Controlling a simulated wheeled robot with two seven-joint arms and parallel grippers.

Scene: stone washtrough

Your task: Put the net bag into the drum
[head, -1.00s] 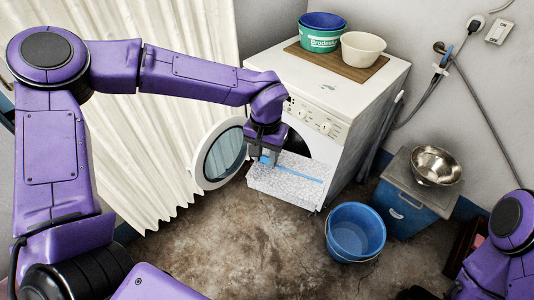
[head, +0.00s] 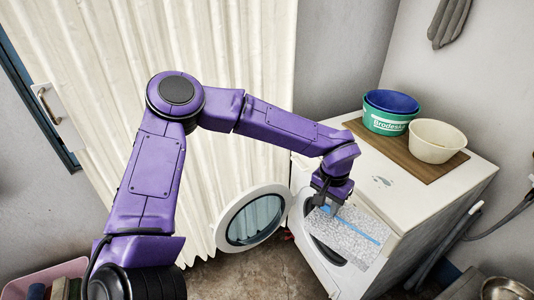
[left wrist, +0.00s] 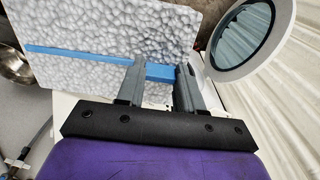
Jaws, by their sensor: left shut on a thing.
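The net bag (head: 352,243) is a flat white-grey mesh piece with a blue band across it. My left gripper (head: 326,203) is shut on it at the blue band, in front of the washing machine. In the left wrist view the bag (left wrist: 100,38) spreads out beyond the fingers, and the blue band lies between the fingers of the gripper (left wrist: 160,73). The drum (head: 326,252) opening shows as a dark edge around the bag; the bag and my gripper hide most of it. I cannot tell whether any of the bag is inside. My right gripper is not in view.
The round door (head: 252,219) stands open to the left of the opening, close to my left wrist. On top of the machine (head: 377,187), a green tub (head: 385,122) and a cream bowl (head: 436,142) stand on a wooden board (head: 400,158). A white curtain (head: 235,60) hangs behind.

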